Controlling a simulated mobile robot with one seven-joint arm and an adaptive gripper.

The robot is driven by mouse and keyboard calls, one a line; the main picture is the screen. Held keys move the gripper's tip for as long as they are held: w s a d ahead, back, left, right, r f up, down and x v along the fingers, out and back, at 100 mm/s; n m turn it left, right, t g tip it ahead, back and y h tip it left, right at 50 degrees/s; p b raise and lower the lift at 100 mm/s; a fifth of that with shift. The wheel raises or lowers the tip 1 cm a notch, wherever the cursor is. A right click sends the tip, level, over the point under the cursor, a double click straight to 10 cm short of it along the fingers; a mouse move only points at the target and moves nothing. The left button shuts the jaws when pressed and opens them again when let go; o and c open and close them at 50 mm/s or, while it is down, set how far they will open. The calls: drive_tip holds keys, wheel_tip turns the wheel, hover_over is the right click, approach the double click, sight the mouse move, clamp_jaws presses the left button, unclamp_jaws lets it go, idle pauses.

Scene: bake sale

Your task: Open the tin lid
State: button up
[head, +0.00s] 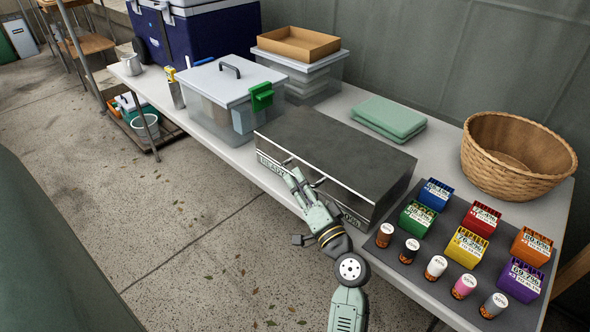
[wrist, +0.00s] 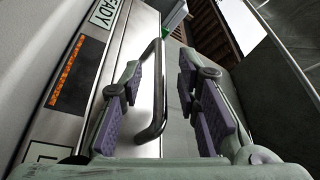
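A wide dark grey metal box (head: 335,150) stands shut on the table; it is the only tin-like thing in view. Its pale front carries lettering, partly hidden by my gripper, and a bar handle. My gripper (head: 292,178) is at the front of the box, at the handle. In the wrist view my gripper (wrist: 160,85) has its fingers spread, with the handle between them, closer to the left finger. I see a gap on the right; contact on the left is unclear.
Several coloured cartons (head: 467,247) and small cups (head: 436,267) stand on a dark mat right of the box. A wicker basket (head: 515,150) and folded green cloth (head: 388,118) are behind. A lidded clear bin (head: 225,100) stands left. Floor in front is clear.

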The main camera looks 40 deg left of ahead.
drive_tip(key=shift+x, duration=1.4)
drive_tip(key=shift+c, duration=0.4)
clamp_jaws()
